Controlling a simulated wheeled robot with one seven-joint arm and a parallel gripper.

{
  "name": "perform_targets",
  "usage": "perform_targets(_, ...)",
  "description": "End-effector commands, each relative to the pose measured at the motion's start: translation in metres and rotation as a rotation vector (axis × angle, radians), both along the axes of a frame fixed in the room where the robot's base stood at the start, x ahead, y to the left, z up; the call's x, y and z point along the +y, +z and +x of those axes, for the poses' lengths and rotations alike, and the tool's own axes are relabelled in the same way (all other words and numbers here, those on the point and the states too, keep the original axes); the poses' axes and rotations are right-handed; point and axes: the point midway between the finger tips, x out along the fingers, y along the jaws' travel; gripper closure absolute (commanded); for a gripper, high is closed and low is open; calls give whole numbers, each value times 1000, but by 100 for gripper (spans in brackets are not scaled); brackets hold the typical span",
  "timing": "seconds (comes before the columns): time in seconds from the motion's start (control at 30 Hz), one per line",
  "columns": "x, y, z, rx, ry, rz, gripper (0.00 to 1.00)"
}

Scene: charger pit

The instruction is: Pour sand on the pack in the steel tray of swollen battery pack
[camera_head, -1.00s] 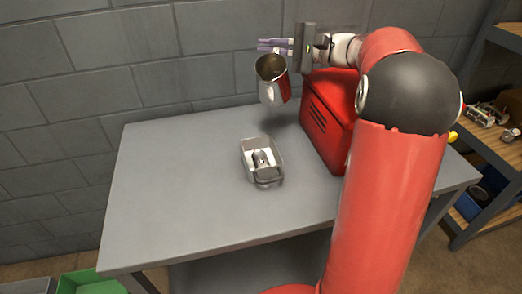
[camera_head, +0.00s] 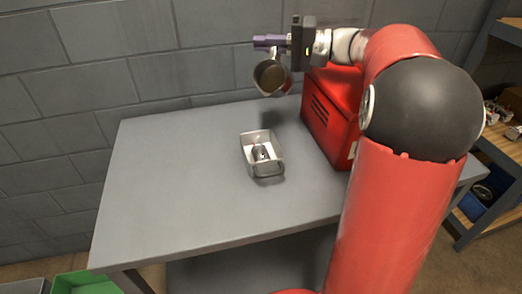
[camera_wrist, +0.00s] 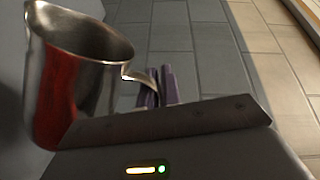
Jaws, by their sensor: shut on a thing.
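The steel tray (camera_head: 263,168) stands on the grey table, with the small swollen battery pack (camera_head: 260,152) inside it. No stream leaves the pitcher.
A red slotted box (camera_head: 332,112) stands on the table (camera_head: 170,180) to the right of the tray, under my arm. The table's left side is clear. A green bin (camera_head: 85,283) sits on the floor at lower left, and a wooden shelf (camera_head: 497,152) stands at right.

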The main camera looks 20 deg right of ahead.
Motion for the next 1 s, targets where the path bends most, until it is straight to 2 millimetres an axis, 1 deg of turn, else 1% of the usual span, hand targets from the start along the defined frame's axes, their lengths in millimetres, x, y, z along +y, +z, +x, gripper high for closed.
perform_targets(0.03, 1, -3, -2, -24, 0, -13, 100)
perform_targets(0.47, 9, -10, -15, -213, 0, -117, 100)
perform_targets(0.63, 13, -18, -23, -289, 2, -159, 100)
perform_targets(1.0, 23, -21, -40, -451, 1, -248, 100)
